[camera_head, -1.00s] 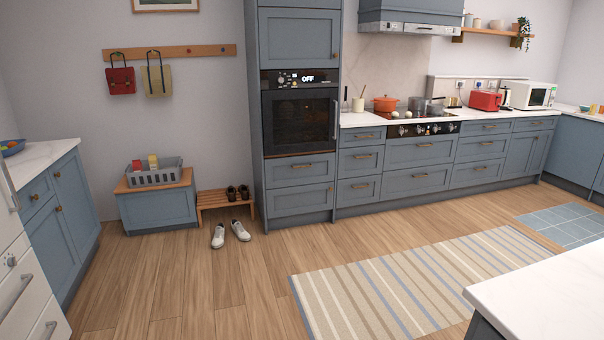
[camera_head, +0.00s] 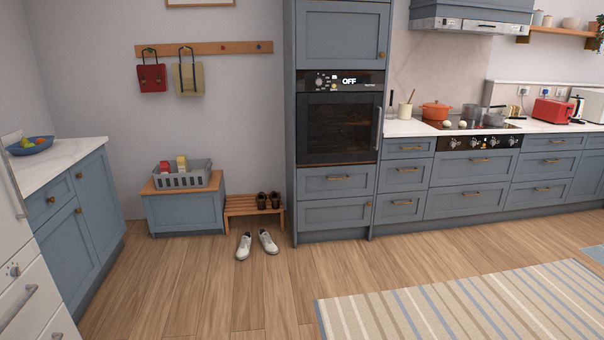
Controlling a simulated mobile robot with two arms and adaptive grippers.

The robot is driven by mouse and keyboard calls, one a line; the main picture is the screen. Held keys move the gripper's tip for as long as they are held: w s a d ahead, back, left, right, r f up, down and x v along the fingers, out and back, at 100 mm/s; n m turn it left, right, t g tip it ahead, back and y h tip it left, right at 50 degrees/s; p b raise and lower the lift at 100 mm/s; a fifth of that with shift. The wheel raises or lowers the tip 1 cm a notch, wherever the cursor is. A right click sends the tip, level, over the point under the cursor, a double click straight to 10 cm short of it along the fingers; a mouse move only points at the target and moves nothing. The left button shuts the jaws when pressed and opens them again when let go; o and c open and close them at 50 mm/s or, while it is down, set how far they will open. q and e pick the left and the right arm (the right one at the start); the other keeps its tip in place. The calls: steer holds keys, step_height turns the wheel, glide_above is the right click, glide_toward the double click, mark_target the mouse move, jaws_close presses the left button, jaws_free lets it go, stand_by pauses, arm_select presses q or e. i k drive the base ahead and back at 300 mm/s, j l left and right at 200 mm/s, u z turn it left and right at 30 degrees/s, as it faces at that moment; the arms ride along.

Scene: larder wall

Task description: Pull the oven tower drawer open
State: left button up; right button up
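The oven tower (camera_head: 291,130) is a tall blue-grey cabinet against the back wall. Its built-in black oven (camera_head: 338,128) has a lit display reading OFF. Neither of my grippers shows in the head view.
White shoes (camera_head: 267,241) lie on the floor left of the tower, before a wooden shoe rack (camera_head: 238,205). A blue bench box (camera_head: 178,213) carries a grey basket (camera_head: 165,181). A striped rug (camera_head: 440,312) lies at right. Wooden floor before the tower is clear.

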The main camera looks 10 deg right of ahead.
mark_target(345, 180)
steer(key=i+l+z, duration=0.35)
steer(key=i, duration=0.6)
steer(key=i+z, duration=0.3)
steer(key=i, duration=0.65)
